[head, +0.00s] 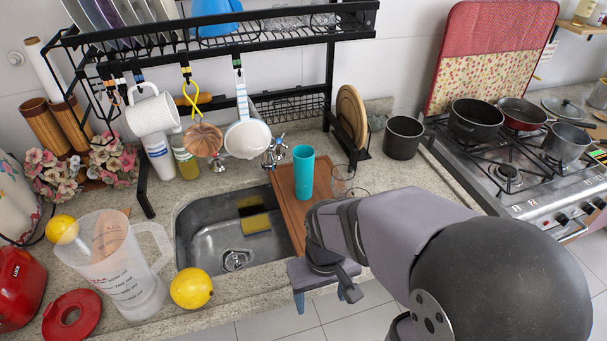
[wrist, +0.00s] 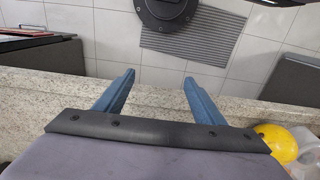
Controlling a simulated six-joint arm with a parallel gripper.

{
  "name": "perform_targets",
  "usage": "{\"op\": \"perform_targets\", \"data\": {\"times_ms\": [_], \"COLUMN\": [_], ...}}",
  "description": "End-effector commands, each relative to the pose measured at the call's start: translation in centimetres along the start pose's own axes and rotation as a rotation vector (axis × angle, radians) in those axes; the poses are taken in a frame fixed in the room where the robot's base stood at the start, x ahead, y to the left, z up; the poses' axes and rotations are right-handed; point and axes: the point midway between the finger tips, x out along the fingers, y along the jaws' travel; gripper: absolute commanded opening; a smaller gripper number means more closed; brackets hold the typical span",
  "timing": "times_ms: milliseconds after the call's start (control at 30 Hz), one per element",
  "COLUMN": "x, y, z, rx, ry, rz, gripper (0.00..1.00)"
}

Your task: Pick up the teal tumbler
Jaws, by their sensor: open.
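The teal tumbler (head: 303,172) stands upright on a brown wooden board (head: 287,200) at the right side of the sink, in the head view. My gripper (head: 325,296) is in front of the counter's near edge, nearer to the camera than the tumbler and apart from it. In the wrist view my gripper (wrist: 158,88) shows two blue fingers spread apart with nothing between them. The tumbler does not show in the wrist view, which faces the counter edge and the tiles.
A clear glass (head: 342,180) stands just right of the tumbler. The black rack (head: 250,38) hangs over the sink (head: 190,232). A dark pot (head: 403,137) stands right of the rack. A yellow lemon (head: 191,288) and a clear pitcher (head: 122,270) are at the left.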

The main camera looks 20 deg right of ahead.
Motion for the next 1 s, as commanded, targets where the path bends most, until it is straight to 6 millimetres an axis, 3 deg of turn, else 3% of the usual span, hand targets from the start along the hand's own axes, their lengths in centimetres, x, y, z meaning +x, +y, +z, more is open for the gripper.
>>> {"op": "perform_targets", "data": {"times_ms": [133,267,367,500,667,800,900,1000], "x": [-0.1,-0.6,-1.4,-3.2,-5.1,-5.8,-6.1,-6.4], "y": [-0.6,-2.8,-5.6,-10.2,-14.2,-14.1,-12.5,-10.5], "z": [-0.7,-3.5,-7.2,-13.9,-22.0,-27.9,-30.7,-32.2], "rx": [0.005,0.029,0.072,0.178,0.36,0.515,0.613,0.71], "ry": [0.016,0.081,0.168,0.33,0.544,0.756,0.898,1.019], "rz": [-0.016,-0.07,-0.138,-0.244,-0.316,-0.281,-0.205,-0.096], "gripper": [0.63,0.63,0.63,0.63,0.63,0.63,0.63,0.63]}}
